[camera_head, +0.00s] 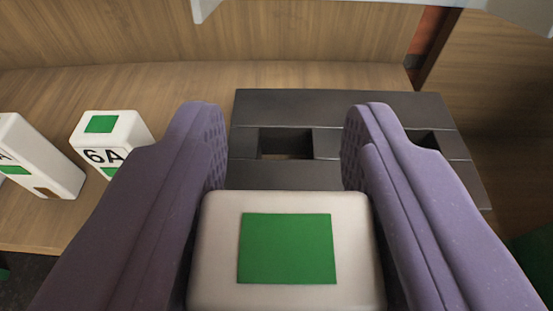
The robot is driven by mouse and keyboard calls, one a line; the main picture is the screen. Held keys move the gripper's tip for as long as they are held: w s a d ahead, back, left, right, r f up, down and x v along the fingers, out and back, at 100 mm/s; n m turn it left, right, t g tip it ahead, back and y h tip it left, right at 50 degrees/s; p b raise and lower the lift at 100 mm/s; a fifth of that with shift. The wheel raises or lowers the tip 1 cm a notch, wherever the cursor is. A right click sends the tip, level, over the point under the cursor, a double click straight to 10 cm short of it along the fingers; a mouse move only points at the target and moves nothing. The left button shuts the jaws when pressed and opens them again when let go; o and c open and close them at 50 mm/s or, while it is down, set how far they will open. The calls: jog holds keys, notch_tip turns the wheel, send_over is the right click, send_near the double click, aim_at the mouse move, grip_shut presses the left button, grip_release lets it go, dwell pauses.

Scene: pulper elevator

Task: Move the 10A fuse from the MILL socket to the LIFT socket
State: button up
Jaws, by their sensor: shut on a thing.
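My gripper (284,135) has two purple fingers, shut on a white fuse with a green square on top (285,250). The fuse's rating is out of sight, so I cannot read whether it is the 10A fuse. A dark socket block (330,105) lies beyond and partly behind the fuse. One rectangular socket opening (287,143) shows between the fingers and looks empty. Another opening (428,140) shows at the right, partly hidden by the right finger. No MILL or LIFT label is visible. The fuse's lower end is hidden.
A white fuse marked 6A (105,130) stands on the wooden shelf (60,225) left of the block. Another white fuse (40,160) stands at the far left edge. A wooden back wall (290,30) rises behind, and a wooden side wall (500,75) stands at the right.

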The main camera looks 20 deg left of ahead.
jog(key=x, duration=0.3)
jog(key=r+x, duration=0.1)
jog(key=x, duration=0.2)
jog(key=r+x, duration=0.1)
jog(key=x, duration=0.2)
jog(key=shift+w+a+f, duration=0.1)
jog(key=shift+w, duration=0.4)
jog(key=shift+w+f, duration=0.2)
jog(key=shift+s+p, duration=0.2)
jog(key=shift+p, duration=0.15)
jog(key=shift+f, duration=0.55)
dwell(0.9)
jog(key=shift+f+b, duration=0.25)
jog(key=shift+b, duration=0.15)
jog(key=shift+f, duration=0.25)
jog(key=shift+f+b, duration=0.3)
jog(key=shift+f, duration=0.1)
dwell(0.7)
